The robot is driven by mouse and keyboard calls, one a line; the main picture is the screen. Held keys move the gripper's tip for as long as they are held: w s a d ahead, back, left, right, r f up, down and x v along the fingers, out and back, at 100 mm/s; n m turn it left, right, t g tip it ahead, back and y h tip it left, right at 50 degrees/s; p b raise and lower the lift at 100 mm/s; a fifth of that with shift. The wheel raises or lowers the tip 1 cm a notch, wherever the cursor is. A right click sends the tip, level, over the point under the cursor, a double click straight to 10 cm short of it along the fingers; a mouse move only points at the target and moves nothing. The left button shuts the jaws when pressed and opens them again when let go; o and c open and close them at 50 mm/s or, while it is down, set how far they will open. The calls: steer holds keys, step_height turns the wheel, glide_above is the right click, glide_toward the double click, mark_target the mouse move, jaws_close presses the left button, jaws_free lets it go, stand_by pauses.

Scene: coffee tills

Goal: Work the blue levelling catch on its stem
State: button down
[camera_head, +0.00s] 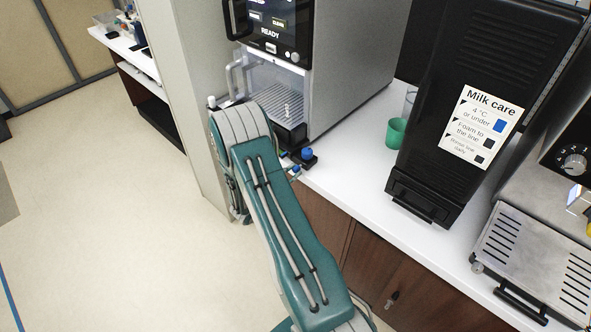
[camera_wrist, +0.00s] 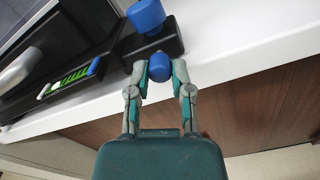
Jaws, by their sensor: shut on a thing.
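A rounded blue catch (camera_wrist: 160,67) sits between the fingertips of my gripper (camera_wrist: 160,72) in the wrist view, at the front of a black block. My gripper is shut on it, with one grey-and-teal finger on each side. A larger blue knob (camera_wrist: 146,15) stands on the same black block (camera_wrist: 165,42), just behind the catch. In the head view the knob (camera_head: 307,153) and a small part of the catch (camera_head: 294,170) show at the counter's front edge. My arm hides most of the gripper there. The stem is not clearly visible.
The coffee machine (camera_head: 345,75) stands just behind the block. A green cup (camera_head: 396,133) and a black milk unit (camera_head: 455,110) are to the right. White counter (camera_head: 345,155) between is clear.

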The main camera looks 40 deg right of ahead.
steer(key=shift+a, duration=0.5)
steer(key=shift+c, duration=2.2)
jaws_free()
